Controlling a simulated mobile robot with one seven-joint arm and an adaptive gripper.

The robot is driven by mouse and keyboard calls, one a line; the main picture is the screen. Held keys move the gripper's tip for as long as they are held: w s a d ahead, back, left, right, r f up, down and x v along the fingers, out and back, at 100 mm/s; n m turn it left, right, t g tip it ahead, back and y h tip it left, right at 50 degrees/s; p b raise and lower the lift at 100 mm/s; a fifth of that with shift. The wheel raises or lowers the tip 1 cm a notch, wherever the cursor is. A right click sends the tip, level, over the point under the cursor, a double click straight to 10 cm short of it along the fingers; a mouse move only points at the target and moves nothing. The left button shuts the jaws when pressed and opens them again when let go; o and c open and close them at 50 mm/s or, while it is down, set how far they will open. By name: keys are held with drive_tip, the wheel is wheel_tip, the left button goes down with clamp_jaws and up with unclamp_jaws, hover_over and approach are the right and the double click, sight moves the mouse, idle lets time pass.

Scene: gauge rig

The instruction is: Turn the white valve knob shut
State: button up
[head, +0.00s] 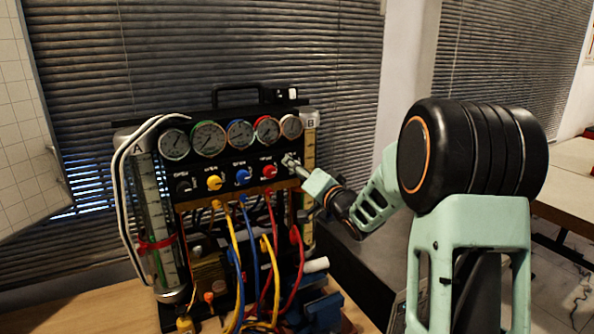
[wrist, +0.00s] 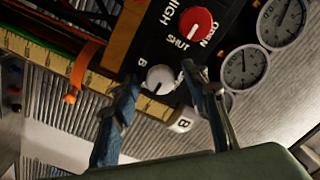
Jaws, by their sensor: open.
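The white valve knob (wrist: 160,79) shows in the wrist view on the black panel, with a pointer mark on its face. My gripper (wrist: 159,80) is open, with one fingertip on each side of the knob. I cannot tell whether either finger touches it. In the head view my gripper (head: 290,162) is at the right end of the knob row and hides the white knob there.
The red knob (wrist: 195,24) sits close by, with SHUT and OPEN lettering. In the head view the blue knob (head: 243,177) and yellow knob (head: 214,183) continue the row, under several gauges (head: 239,135). Coloured hoses (head: 240,265) hang below.

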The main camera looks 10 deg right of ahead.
drive_tip(key=v, duration=1.1)
drive_tip(key=shift+s, duration=0.35)
drive_tip(key=shift+d, duration=0.1)
